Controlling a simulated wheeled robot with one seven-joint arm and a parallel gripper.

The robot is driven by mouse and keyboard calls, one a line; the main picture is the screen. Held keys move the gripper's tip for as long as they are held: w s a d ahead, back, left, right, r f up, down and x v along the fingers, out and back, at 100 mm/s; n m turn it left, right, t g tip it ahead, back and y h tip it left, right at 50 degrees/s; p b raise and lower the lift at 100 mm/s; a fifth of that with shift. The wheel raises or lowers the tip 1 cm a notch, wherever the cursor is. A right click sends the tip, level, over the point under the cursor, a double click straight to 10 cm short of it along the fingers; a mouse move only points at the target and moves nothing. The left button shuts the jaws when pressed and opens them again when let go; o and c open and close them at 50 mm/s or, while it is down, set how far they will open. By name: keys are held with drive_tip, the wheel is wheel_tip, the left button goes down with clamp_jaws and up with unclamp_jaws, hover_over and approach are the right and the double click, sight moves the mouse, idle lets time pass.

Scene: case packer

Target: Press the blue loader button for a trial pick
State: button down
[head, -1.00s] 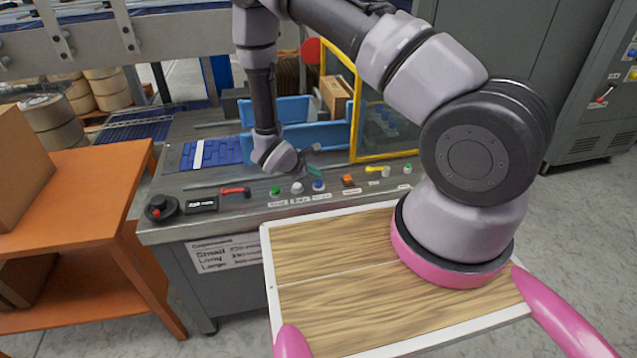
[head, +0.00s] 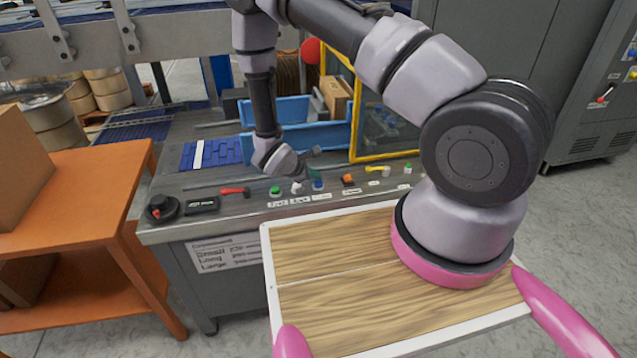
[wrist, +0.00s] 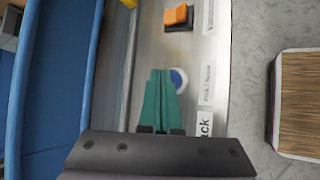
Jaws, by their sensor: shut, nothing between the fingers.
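The blue loader button (head: 319,185) sits on the front control panel, between a white button (head: 297,188) and an orange switch (head: 348,180). In the wrist view the blue button (wrist: 177,79) has a pale ring, and the fingers hide part of it. My gripper (head: 315,177) is over the panel, with its teal fingers pointing down close to the blue button. In the wrist view my gripper's fingertips (wrist: 160,73) are together and empty, overlapping the button's left side. I cannot tell whether they touch it.
A green button (head: 275,191), a red handle (head: 235,191) and a yellow handle (head: 378,169) share the panel. A blue bin (head: 325,134) and a yellow-framed guard (head: 385,157) stand behind it. An orange table (head: 85,190) is at left.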

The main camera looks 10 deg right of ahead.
drive_tip(key=shift+f, duration=0.45)
idle(0.4)
drive_tip(key=shift+r, duration=3.45)
